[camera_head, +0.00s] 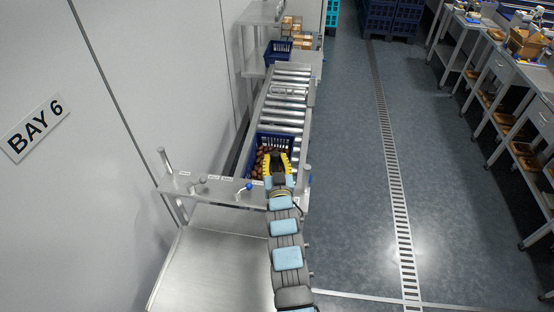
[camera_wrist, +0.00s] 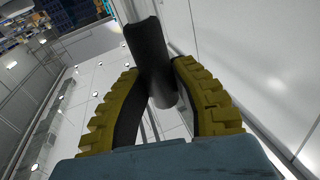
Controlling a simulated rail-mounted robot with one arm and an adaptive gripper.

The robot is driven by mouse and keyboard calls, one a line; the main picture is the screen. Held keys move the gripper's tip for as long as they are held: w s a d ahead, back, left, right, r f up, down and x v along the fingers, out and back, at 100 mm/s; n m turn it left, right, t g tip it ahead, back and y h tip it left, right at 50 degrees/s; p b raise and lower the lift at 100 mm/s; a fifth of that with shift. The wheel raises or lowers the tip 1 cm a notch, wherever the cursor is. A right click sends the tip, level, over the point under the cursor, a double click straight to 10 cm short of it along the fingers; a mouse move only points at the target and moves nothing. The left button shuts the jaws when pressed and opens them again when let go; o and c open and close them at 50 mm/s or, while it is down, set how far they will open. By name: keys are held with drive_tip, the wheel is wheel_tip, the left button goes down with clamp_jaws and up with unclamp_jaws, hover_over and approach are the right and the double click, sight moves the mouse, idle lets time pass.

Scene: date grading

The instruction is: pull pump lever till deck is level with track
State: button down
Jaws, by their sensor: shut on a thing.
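My gripper (camera_head: 279,164), with yellow ribbed fingers, is at the right end of a steel panel in the head view. In the wrist view the fingers (camera_wrist: 158,95) are closed around a dark cylindrical handle (camera_wrist: 145,42), which appears to be the pump lever. In the head view the handle is hidden behind the gripper. The roller track (camera_head: 287,90) runs away behind the panel. A flat steel surface (camera_head: 212,262) lies low at the front left; I cannot tell whether it is the deck, nor how its height compares with the track.
A blue crate (camera_head: 262,138) of dates is just behind my gripper. The panel (camera_head: 205,190) carries small levers, one with a blue knob (camera_head: 248,187). Another blue crate (camera_head: 278,50) stands at the far end. A wall is left; open floor (camera_head: 350,200) is right.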

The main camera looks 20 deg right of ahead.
drive_tip(key=shift+w+a+f+n+b, duration=0.15)
drive_tip(key=shift+w+a+n+b, duration=0.25)
drive_tip(key=shift+a, duration=0.45)
drive_tip(key=c, duration=0.9)
unclamp_jaws()
